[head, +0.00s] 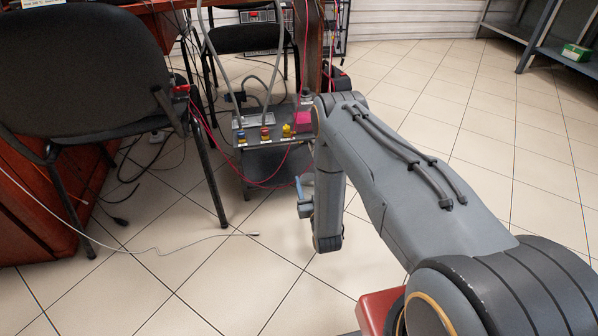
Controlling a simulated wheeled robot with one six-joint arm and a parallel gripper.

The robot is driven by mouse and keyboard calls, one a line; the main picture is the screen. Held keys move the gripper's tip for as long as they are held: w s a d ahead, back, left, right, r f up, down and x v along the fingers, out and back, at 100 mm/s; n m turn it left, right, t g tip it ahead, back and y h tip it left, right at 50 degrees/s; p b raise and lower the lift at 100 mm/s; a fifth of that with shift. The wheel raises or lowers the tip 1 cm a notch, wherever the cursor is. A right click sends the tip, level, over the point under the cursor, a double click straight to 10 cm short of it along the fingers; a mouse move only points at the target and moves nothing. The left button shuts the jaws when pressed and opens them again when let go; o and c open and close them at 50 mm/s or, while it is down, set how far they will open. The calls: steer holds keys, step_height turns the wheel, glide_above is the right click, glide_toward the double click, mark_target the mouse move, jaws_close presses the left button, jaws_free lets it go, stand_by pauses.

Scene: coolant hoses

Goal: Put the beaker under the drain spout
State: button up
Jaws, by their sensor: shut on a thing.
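A low grey cart (268,158) stands left of my arm. On its top are a pale grey tray-like piece (254,122), small blue (241,137), red (265,134) and yellow (287,131) fittings with white labels, and a pink block (304,121). Grey hoses (213,62) come down to it from above. My gripper (303,199) shows only in part, small and dark, beside the cart's front right corner. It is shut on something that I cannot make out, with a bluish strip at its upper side. I cannot clearly pick out the beaker or the drain spout; my arm hides part of this area.
A black chair (82,72) stands at the left by a reddish-brown desk (47,215). Thin red cables hang around the cart, and a pale cable (160,250) lies on the floor. A shelf (552,45) with a green box (576,52) is at the far right. The tiled floor in front is mostly clear.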

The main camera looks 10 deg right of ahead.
steer(key=w+b, duration=0.8)
steer(key=w, duration=0.9)
steer(key=shift+w, duration=0.4)
steer(key=shift+f+b, duration=1.2)
steer(key=shift+f, duration=0.55)
steer(key=shift+f, duration=0.1)
steer(key=o, duration=0.7)
steer(key=shift+f, duration=0.1)
steer(key=shift+o, duration=0.3)
steer(key=shift+s+r, duration=0.1)
steer(key=shift+r, duration=0.1)
steer(key=s+p, duration=0.5)
steer(key=s, duration=0.6)
steer(key=shift+s, duration=0.4)
